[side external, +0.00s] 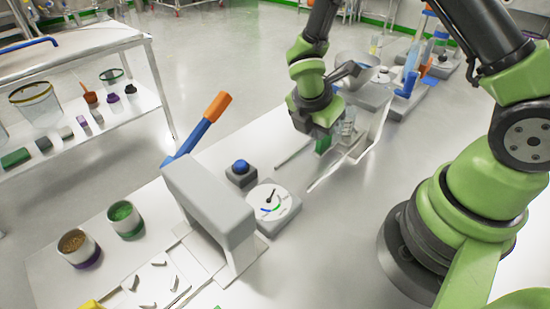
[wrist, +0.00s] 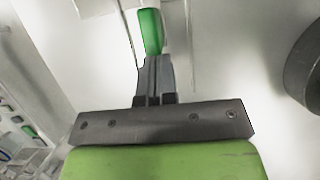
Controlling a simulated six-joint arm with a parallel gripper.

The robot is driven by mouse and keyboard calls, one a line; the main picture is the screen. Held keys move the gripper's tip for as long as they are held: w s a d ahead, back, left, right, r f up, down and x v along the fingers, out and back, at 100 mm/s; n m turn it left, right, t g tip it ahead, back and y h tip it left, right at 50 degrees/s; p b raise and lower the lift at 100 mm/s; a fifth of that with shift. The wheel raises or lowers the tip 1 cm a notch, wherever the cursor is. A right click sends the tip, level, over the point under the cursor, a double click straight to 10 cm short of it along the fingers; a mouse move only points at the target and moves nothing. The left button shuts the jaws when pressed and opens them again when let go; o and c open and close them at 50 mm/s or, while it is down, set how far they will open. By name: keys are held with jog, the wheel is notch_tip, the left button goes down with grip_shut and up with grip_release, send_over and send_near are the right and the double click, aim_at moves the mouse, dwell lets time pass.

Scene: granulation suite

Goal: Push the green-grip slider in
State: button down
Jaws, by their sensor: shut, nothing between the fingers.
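The green grip of the slider (wrist: 150,32) shows in the wrist view just beyond the tips of my gripper (wrist: 153,60). My gripper's dark fingers are together and empty, pointing at the near end of the grip. I cannot tell whether they touch it. In the side external view, the green grip (side external: 323,145) shows low beside a white angled plate, under the end of my arm. My fingers are mostly hidden there by my green wrist. The rest of the slider is hard to make out.
A metal hopper (side external: 357,68) and a clear vessel (side external: 347,130) stand close behind my wrist. A dial (side external: 272,205), a blue button (side external: 240,167) and a grey press with an orange-tipped lever (side external: 217,107) are to the left. Two cups hold granules.

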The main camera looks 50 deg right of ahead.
jog(key=shift+a, duration=0.1)
jog(key=a, duration=0.3)
jog(key=shift+a, duration=0.3)
jog(key=v, duration=1)
jog(key=s+r+m+t+y, duration=0.6)
jog(key=s+r+m, duration=0.7)
jog(key=m, duration=0.9)
jog(key=shift+s+r+t, duration=0.35)
jog(key=shift+r+t, duration=0.25)
jog(key=shift+r, duration=0.2)
